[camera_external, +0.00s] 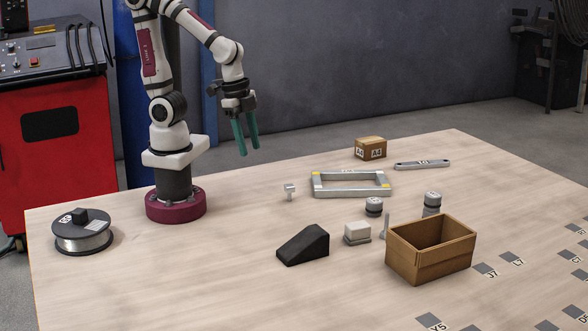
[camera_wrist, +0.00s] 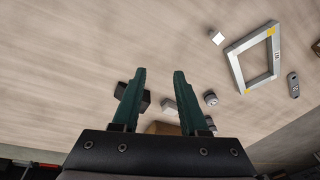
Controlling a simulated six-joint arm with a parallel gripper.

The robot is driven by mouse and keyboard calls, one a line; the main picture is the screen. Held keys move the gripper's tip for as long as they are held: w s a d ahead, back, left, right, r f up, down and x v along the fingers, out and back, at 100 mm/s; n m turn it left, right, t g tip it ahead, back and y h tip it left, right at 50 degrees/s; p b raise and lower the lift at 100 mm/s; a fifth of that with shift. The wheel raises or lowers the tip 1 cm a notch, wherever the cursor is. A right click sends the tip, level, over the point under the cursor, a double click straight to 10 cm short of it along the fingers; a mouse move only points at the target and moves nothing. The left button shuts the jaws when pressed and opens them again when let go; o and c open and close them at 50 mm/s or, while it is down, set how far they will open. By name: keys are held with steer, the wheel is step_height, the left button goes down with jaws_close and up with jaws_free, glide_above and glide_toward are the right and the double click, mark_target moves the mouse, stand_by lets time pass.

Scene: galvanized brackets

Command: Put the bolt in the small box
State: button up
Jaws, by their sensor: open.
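A thin grey upright piece that looks like the bolt (camera_external: 385,227) stands on its wider end, just left of the open cardboard box; I cannot pick it out in the wrist view. The open brown box (camera_external: 430,258) stands at the front right of the table, and its visible interior looks empty. Part of it shows behind my gripper's body in the wrist view (camera_wrist: 160,128). My gripper (camera_external: 249,150) has green fingers, open and empty, raised above the table at the back left, well away from bolt and box. Its parted fingers also show in the wrist view (camera_wrist: 159,72).
Near the bolt are a pale block (camera_external: 357,233), a black wedge (camera_external: 303,245) and two round metal pieces (camera_external: 374,206) (camera_external: 432,203). Farther back are a metal frame (camera_external: 350,193), small bracket (camera_external: 290,190), flat bar (camera_external: 422,164) and closed carton (camera_external: 370,149). A spool (camera_external: 82,237) sits left.

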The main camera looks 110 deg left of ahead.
steer(key=shift+o, duration=0.5)
steer(key=s+a+r+m+g+y, duration=0.1)
steer(key=s+a+r+g, duration=0.1)
steer(key=s, duration=0.7)
steer(key=shift+a+r, duration=0.25)
steer(key=shift+r, duration=0.25)
steer(key=n+t+h, duration=0.1)
steer(key=n+t, duration=0.3)
steer(key=n, duration=0.3)
glide_above(388, 215)
steer(key=s, duration=0.5)
step_height(388, 215, down, 6)
steer(key=x, duration=1.3)
steer(key=shift+w+f, duration=0.15)
steer(key=shift+f, duration=0.2)
jaws_close()
